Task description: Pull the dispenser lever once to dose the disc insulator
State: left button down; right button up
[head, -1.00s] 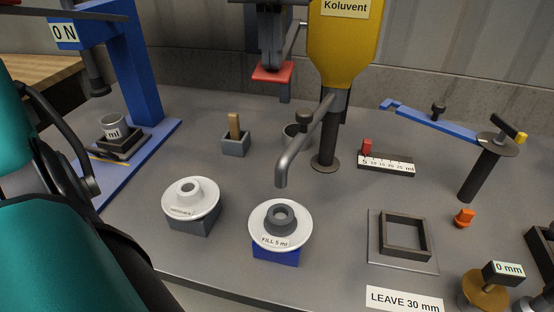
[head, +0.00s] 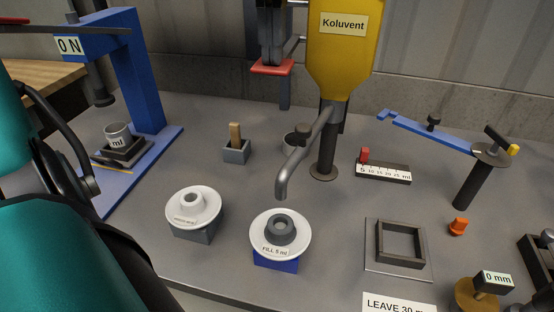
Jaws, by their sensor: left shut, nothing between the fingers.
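The yellow Koluvent dispenser (head: 338,60) stands at the back centre, its curved grey spout (head: 283,185) above the white disc insulator marked FILL 5 ml (head: 280,238). That disc rests on a blue block, its grey centre ring just below the spout tip. The dispenser lever (head: 294,47) reaches left from the yellow body to a flat red paddle (head: 271,68). My left gripper (head: 271,46) is shut and empty just above the paddle; whether they touch is unclear. No liquid shows at the spout. My right gripper is not in view.
Another white disc (head: 193,205) sits left on a grey block. A ml scale with a red slider (head: 364,156) lies right of the dispenser. A blue press (head: 138,80) stands left, a square frame (head: 400,244) right. My teal arm fills the lower left.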

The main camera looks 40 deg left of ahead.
pick_arm(q)
jog(key=shift+r+p, duration=2.2)
jog(key=shift+r, duration=0.7)
notch_tip(320, 180, up, 5)
jog(key=p, duration=0.4)
jog(key=shift+f, duration=0.1)
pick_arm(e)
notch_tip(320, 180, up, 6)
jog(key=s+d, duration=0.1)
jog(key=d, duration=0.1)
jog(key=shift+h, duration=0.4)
